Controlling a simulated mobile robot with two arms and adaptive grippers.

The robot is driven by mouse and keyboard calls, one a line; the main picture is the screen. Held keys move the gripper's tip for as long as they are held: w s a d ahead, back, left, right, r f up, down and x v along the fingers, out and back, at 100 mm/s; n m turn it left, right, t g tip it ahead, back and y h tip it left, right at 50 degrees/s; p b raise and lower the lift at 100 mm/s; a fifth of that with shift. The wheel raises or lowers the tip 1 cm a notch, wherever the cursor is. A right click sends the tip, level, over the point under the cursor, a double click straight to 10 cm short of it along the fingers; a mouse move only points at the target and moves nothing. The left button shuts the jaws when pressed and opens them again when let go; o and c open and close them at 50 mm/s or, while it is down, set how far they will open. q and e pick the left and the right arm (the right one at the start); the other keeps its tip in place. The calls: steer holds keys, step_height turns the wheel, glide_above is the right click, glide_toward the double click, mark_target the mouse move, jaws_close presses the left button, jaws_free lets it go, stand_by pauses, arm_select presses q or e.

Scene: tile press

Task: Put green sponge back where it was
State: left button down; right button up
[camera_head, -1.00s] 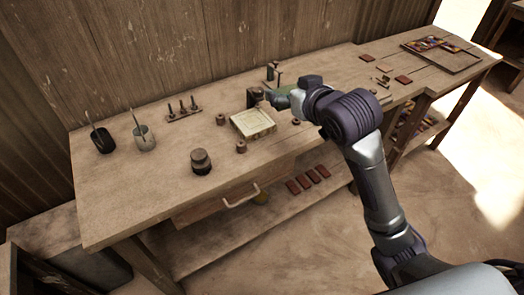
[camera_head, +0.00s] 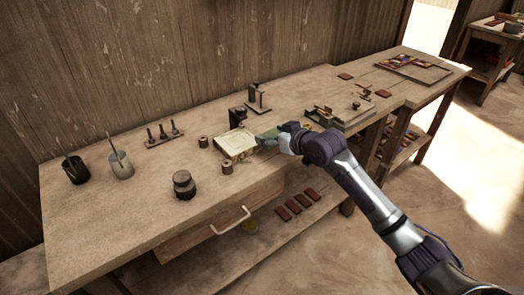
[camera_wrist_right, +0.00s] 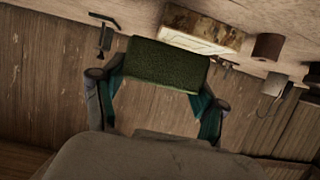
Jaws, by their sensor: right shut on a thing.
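The green sponge (camera_wrist_right: 166,64) shows in the right wrist view as a dark green block between the two fingers of my right gripper (camera_wrist_right: 158,95). The gripper is shut on it. In the head view my right gripper (camera_head: 268,138) is over the workbench, just right of the cream tile block (camera_head: 236,143). In the head view the sponge is mostly hidden by the gripper and small. The tile block also shows in the wrist view (camera_wrist_right: 203,28), behind the sponge. My left gripper is not in view.
Small brown cylinders (camera_head: 227,167) and a dark round weight (camera_head: 184,185) stand near the tile block. Two cups (camera_head: 121,164) with tools and a peg rack (camera_head: 164,134) are at left. A metal fixture (camera_head: 340,116) is right of my gripper. The bench's front left is clear.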

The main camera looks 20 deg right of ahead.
steer(key=a+f, duration=0.2)
steer(key=a, duration=0.1)
steer(key=shift+f+p, duration=0.3)
steer(key=shift+f, duration=1.6)
steer(key=shift+f, duration=0.1)
steer(key=o, duration=0.9)
steer(key=shift+o, duration=0.2)
steer(key=shift+s+d, duration=0.1)
steer(key=v, duration=1.2)
